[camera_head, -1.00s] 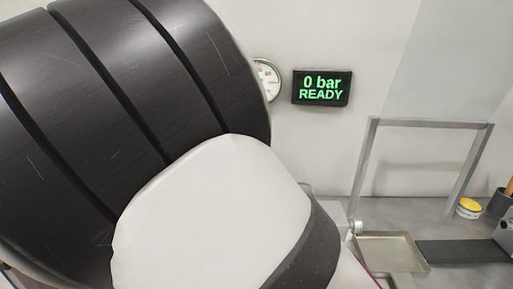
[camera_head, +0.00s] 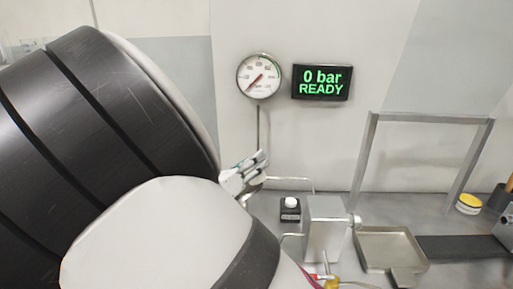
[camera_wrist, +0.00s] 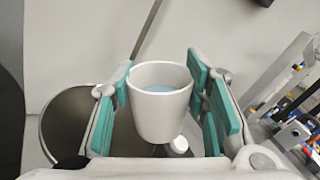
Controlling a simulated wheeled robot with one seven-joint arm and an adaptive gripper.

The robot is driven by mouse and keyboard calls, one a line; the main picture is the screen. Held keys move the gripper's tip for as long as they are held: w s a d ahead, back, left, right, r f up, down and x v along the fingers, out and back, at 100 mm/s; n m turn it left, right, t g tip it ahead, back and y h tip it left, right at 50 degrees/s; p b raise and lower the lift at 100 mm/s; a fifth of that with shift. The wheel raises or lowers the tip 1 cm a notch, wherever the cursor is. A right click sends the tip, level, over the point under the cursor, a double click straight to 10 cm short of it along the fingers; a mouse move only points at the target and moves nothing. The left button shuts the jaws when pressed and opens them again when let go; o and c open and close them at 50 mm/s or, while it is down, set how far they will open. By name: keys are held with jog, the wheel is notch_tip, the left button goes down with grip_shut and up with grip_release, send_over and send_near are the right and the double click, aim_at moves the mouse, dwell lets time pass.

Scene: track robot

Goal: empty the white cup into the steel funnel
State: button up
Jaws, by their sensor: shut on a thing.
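The white cup (camera_wrist: 160,115) sits between the teal finger pads of my gripper (camera_wrist: 168,98) in the wrist view. My gripper is shut on it. The cup's mouth faces up towards the camera, and something light blue shows inside. A wide round steel rim (camera_wrist: 47,128), which looks like the funnel, lies to the left of and behind the cup, partly hidden by the left finger. In the head view my gripper (camera_head: 243,174) shows small beyond my arm. The cup is not clear there, and no funnel can be made out.
A metal block (camera_head: 325,230) with thin pipes and a black box with a white button (camera_head: 290,207) stand on the bench. A shallow tray (camera_head: 385,240) and a metal frame (camera_head: 367,160) are to the right. A gauge (camera_head: 260,76) and a display (camera_head: 322,83) are on the wall.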

jog(key=shift+w+a+r+n+p, duration=0.1)
jog(key=shift+r+n+p, duration=0.05)
jog(key=shift+n+p, duration=0.85)
jog(key=shift+r+n+p, duration=0.1)
jog(key=shift+n+p, duration=0.6)
jog(key=shift+p, duration=0.5)
jog(key=shift+a+n+p, duration=0.1)
jog(key=shift+n+p, duration=0.4)
jog(key=shift+p, duration=0.05)
jog(key=shift+a+n+p, duration=0.1)
jog(key=shift+n+p, duration=0.7)
jog(key=shift+n, duration=0.1)
jog(key=shift+w+a+r+n+p, duration=0.15)
jog(key=shift+n+p, duration=0.25)
jog(key=shift+n, duration=0.55)
jog(key=shift+w+a+f+n+p, duration=0.15)
jog(key=shift+n+p, duration=0.3)
jog(key=shift+n, duration=0.45)
jog(key=shift+w+a+r+n+p, duration=0.15)
jog(key=shift+n+p, duration=0.25)
jog(key=shift+n, duration=0.55)
